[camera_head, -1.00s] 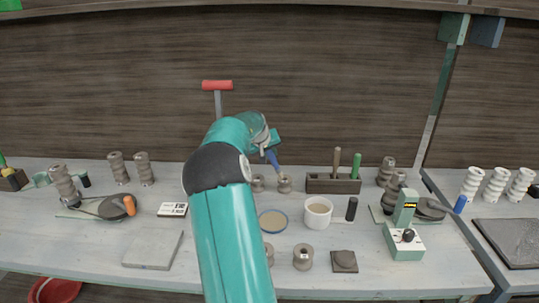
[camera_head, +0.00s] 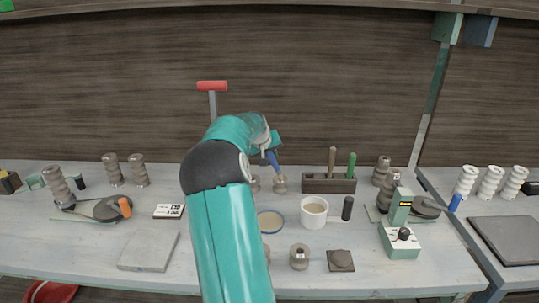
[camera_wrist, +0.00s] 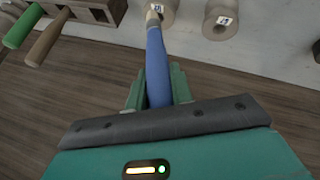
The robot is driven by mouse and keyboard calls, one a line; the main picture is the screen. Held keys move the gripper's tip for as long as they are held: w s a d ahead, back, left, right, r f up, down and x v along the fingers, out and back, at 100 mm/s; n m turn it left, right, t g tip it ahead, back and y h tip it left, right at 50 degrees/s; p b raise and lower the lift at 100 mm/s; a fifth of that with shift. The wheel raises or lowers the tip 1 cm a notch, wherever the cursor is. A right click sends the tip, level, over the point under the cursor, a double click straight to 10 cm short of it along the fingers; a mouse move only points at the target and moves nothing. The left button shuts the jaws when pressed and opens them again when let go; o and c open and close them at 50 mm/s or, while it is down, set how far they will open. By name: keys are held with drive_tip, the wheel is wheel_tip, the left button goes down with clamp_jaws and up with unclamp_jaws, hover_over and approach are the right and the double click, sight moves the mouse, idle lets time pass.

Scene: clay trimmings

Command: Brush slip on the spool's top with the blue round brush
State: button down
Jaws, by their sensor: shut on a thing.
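My gripper (camera_wrist: 157,88) is shut on the blue round brush (camera_wrist: 156,60), around its handle. In the head view the blue brush (camera_head: 273,160) slants down from my gripper (camera_head: 268,150) to a grey-brown spool (camera_head: 280,185). In the wrist view the pale brush tip is at the top of that labelled spool (camera_wrist: 168,12); I cannot tell whether it touches. A second labelled spool (camera_wrist: 216,22) stands beside it. It is partly hidden by my arm in the head view. A white cup (camera_head: 314,220) holds pale, slip-like material.
A wooden holder (camera_head: 318,183) with brown- and green-handled tools stands right of the spool. A blue-rimmed dish (camera_head: 281,228), another spool (camera_head: 299,257) and a black cylinder (camera_head: 347,208) stand nearer. A green scale-like device (camera_head: 401,238) is at right. My arm hides the middle-left bench.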

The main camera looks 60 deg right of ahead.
drive_tip(key=shift+f, duration=0.45)
idle(0.6)
drive_tip(key=shift+r, duration=0.15)
drive_tip(key=shift+r, duration=0.2)
drive_tip(key=shift+d, duration=0.15)
drive_tip(key=shift+s+d+r, duration=0.1)
drive_tip(key=shift+s+d, duration=0.45)
drive_tip(key=shift+d, duration=0.2)
drive_tip(key=shift+f, duration=0.45)
idle(0.7)
